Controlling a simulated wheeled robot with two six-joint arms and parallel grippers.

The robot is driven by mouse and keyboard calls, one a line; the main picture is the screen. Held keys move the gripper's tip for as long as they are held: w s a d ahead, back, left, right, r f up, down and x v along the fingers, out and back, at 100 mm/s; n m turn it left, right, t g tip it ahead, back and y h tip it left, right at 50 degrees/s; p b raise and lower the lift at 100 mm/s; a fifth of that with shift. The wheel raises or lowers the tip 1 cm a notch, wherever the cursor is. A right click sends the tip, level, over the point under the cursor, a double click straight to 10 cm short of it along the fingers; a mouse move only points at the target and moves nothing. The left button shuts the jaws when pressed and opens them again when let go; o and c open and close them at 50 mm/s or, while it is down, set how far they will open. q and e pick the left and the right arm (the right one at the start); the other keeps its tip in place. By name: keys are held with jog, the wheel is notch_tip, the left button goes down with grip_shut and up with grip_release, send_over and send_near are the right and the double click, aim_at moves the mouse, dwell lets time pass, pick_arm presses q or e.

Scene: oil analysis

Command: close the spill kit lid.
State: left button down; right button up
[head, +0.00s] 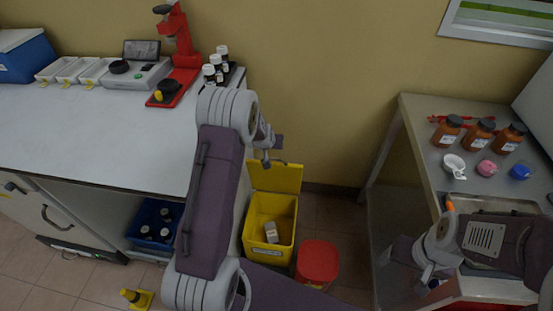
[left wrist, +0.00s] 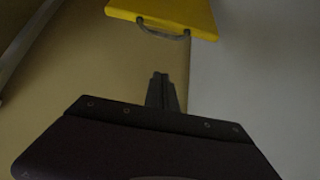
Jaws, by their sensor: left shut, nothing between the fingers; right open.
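The spill kit is a yellow box (head: 256,251) on the floor between the two benches. Its yellow lid (head: 285,178) stands open, raised at the back. A small grey-white item (head: 271,231) lies inside. My left gripper (head: 267,160) is shut and empty, in front of the lid's upper left part in the head view. In the left wrist view the shut fingers (left wrist: 160,78) point toward the yellow lid (left wrist: 170,12) and its grey handle (left wrist: 162,31), with a visible gap. My right gripper (head: 424,281) is open and empty at the lower right, far from the kit.
A red lidded bin (head: 317,262) stands right of the kit. The left bench (head: 90,135) is close on the left, with a blue crate of bottles (head: 143,212) below it. The right bench (head: 425,150) holds brown bottles (head: 447,130). A yellow cone (head: 137,298) stands on the floor.

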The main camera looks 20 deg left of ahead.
pick_arm(q)
jog(key=w+f, duration=0.1)
jog(key=f, duration=0.2)
jog(key=w+f+b, duration=0.1)
jog(key=f, duration=0.1)
jog(key=w+a+f+b, duration=0.1)
jog(key=w+f, duration=0.1)
jog(key=f, duration=0.1)
jog(key=shift+a+f, duration=0.1)
jog(key=shift+f, duration=0.25)
jog(key=shift+s+d+f, duration=0.15)
jog(key=shift+s+d, duration=0.05)
jog(key=shift+s, duration=0.5)
jog(key=shift+b, duration=0.3)
